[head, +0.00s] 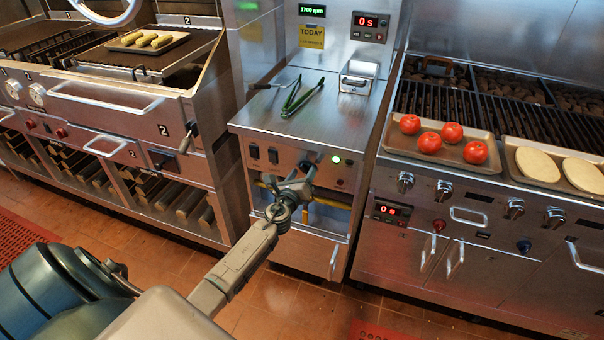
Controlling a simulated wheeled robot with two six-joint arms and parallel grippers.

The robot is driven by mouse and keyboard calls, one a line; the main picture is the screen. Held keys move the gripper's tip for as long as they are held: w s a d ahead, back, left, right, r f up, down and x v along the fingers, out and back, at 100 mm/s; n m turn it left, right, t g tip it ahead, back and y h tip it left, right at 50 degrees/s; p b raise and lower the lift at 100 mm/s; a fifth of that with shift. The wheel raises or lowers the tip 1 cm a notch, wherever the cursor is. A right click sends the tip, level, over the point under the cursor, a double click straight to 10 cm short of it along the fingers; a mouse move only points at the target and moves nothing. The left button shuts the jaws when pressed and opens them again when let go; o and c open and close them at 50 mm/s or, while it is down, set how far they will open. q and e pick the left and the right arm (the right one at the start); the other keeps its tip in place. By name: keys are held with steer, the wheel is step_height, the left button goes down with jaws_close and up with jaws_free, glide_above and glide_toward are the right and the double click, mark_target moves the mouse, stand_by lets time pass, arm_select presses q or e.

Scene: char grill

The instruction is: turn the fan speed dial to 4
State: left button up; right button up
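My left gripper (308,172) reaches from the bottom left to the front panel (349,174) of the middle steel cabinet. Its fingertips are at or just in front of a small dark knob (308,161), which seems to be the fan speed dial. The gripper covers part of the knob, so its number and pointer cannot be read. I cannot tell whether the fingers touch or grip it. A green display (312,10) above reads about 1700 rpm. My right gripper is out of view.
Green tongs (302,98) lie on the cabinet top. A grill with a tray of tomatoes (452,150) stands right; another with a corn tray (126,43) stands left.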

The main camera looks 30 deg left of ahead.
arm_select(q)
steer(key=shift+r, duration=0.1)
steer(key=shift+s, duration=0.25)
steer(key=shift+v, duration=5.15)
steer(key=s+f+n+g, duration=0.3)
steer(key=s+f+n, duration=0.25)
steer(key=f, duration=0.55)
steer(key=s+f+n+g, duration=0.35)
steer(key=s+f, duration=0.35)
steer(key=f, duration=0.5)
steer(key=s+f+n+g, duration=0.3)
steer(key=s+f+n, duration=0.3)
steer(key=f, duration=0.5)
steer(key=s+d+f+n+g+h, duration=0.1)
steer(key=s+d+f+n+g, duration=0.1)
steer(key=s, duration=0.7)
steer(key=s+d+f+n+g+h, duration=0.1)
steer(key=s+d+f+n+g, duration=0.1)
steer(key=s+d+f+n, duration=0.2)
steer(key=s+d+f+n+g+h, duration=0.1)
steer(key=s+d+f+n+g, duration=0.1)
steer(key=s+f+n, duration=0.4)
steer(key=s+d+f, duration=0.1)
steer(key=s+f, duration=0.3)
steer(key=s, duration=0.4)
steer(key=shift+d+g, duration=0.2)
steer(key=shift+g, duration=0.15)
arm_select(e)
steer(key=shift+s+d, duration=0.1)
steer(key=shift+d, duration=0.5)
